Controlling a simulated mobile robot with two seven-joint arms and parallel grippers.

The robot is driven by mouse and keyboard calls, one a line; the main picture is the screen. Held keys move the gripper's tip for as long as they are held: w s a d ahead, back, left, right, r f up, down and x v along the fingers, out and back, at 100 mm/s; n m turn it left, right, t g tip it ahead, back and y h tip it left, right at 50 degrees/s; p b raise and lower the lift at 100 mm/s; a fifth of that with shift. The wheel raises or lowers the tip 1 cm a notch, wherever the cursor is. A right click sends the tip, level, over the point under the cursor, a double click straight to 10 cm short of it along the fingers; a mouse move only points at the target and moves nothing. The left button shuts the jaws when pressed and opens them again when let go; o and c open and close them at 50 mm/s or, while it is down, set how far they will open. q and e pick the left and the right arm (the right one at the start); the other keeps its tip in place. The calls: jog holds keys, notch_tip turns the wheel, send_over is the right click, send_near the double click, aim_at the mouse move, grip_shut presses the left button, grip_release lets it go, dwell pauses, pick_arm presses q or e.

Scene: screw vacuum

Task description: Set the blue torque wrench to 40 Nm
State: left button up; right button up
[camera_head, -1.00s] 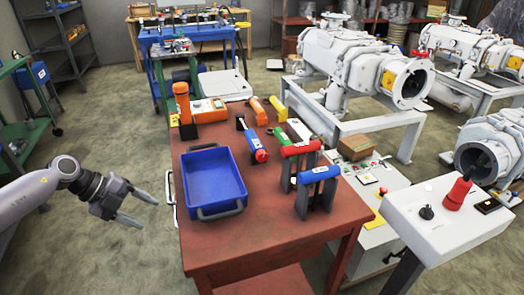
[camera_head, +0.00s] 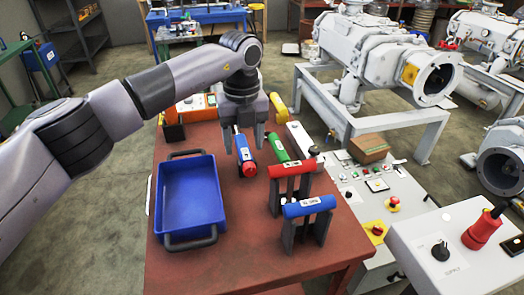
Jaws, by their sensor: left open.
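The blue torque wrench (camera_head: 243,149) lies on the red-brown table, its red end cap toward the front. Its far part is hidden behind my left gripper. My left gripper (camera_head: 244,142) points down over the wrench, with one finger at each side of the blue handle. It is open; I cannot tell whether the fingers touch the wrench. The scale on the wrench is too small to read. My right gripper is not in view.
A blue tray (camera_head: 188,198) with dark handles stands at the left. A green-handled tool (camera_head: 284,148) lies just right of the wrench. Red-handled (camera_head: 291,167) and blue-handled (camera_head: 308,206) two-pronged tools stand upright in front right. The front table surface is clear.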

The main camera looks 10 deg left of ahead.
aim_at(250, 165)
pick_arm(q)
jog(key=shift+w+d, duration=0.1)
jog(key=shift+d, duration=0.45)
jog(key=shift+d+f, duration=0.1)
jog(key=shift+f, duration=0.05)
notch_tip(250, 165, down, 7)
jog(key=shift+r+p, duration=0.1)
jog(key=shift+p, duration=0.35)
jog(key=c, duration=1)
